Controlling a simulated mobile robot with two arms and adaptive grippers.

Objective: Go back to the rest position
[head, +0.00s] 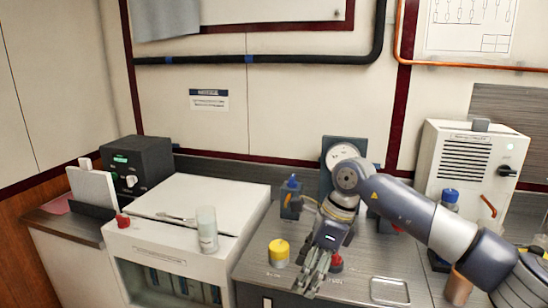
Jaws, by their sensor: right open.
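My right arm comes in from the right edge and bends down over the grey counter. My right gripper (312,272) points down and toward me, with its fingers apart and nothing seen between them. It is just right of a yellow round knob (279,252) and just left of a red knob (337,263), which it partly covers. I cannot tell whether the fingers touch the red knob. My left gripper is not in view.
A white cabinet (164,255) with a clear cup (207,229) on it stands left. A black box (138,166) sits behind it. A small blue-topped device (291,198) stands behind the gripper. A vented white box (468,165) and a blue-capped bottle (448,200) are right. A metal tray (390,291) lies in front.

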